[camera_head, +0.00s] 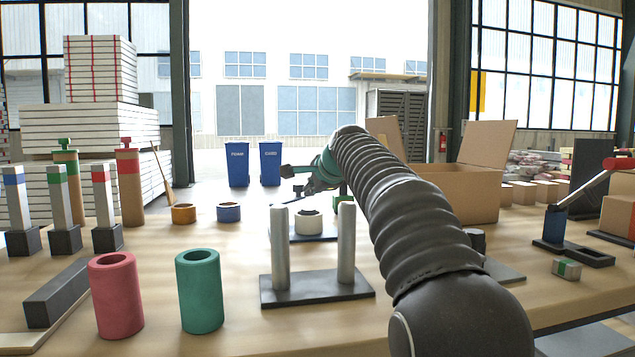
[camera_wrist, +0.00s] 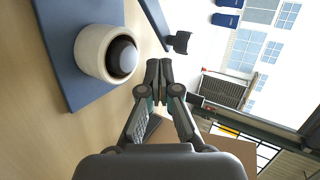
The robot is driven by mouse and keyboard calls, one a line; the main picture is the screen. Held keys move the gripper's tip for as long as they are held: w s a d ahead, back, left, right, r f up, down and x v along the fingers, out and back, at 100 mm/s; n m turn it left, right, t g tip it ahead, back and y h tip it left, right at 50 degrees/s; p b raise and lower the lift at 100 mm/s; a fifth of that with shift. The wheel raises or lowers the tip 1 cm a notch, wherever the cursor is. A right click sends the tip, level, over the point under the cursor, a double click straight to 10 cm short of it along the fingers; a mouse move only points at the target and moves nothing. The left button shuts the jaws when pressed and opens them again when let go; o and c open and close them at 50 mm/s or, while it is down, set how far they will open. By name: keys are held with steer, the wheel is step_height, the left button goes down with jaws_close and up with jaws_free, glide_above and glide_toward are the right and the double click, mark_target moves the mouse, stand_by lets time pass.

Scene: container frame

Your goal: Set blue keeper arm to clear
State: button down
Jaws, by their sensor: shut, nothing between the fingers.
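A blue bar with a black knob at its end, which looks like the blue keeper arm (camera_wrist: 153,18), shows at the top of the wrist view. It lies beside a blue plate (camera_wrist: 62,62) that bears a white cup (camera_wrist: 97,50) with a rounded grey thing inside. In the head view the white cup (camera_head: 308,224) stands behind two grey posts, and the bar is a thin dark strip that is hard to make out. My gripper (camera_wrist: 159,66) is shut and empty, close to the knob with a gap in the picture. It also shows above the plate in the head view (camera_head: 288,172).
Two grey posts on a dark base (camera_head: 318,288) stand in front of the plate. A red cylinder (camera_head: 116,295) and a green cylinder (camera_head: 199,290) stand at the front left. An open cardboard box (camera_head: 455,190) stands behind my arm. A red-handled lever (camera_head: 590,190) stands at the right.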

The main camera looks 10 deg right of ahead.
mark_target(301, 191)
steer(key=shift+w+a+f+p, duration=0.1)
steer(key=shift+w+a+p, duration=0.1)
steer(key=shift+w, duration=0.55)
steer(key=shift+w+a+f+p, duration=0.1)
steer(key=shift+w+a+p, duration=0.05)
steer(key=shift+w, duration=0.65)
steer(key=shift+w+a+f+p, duration=0.1)
steer(key=shift+w+a+p, duration=0.1)
steer(key=shift+w, duration=0.55)
steer(key=shift+w+d+r+n+y, duration=0.1)
steer(key=shift+w+n+y, duration=0.05)
steer(key=shift+n+y, duration=0.2)
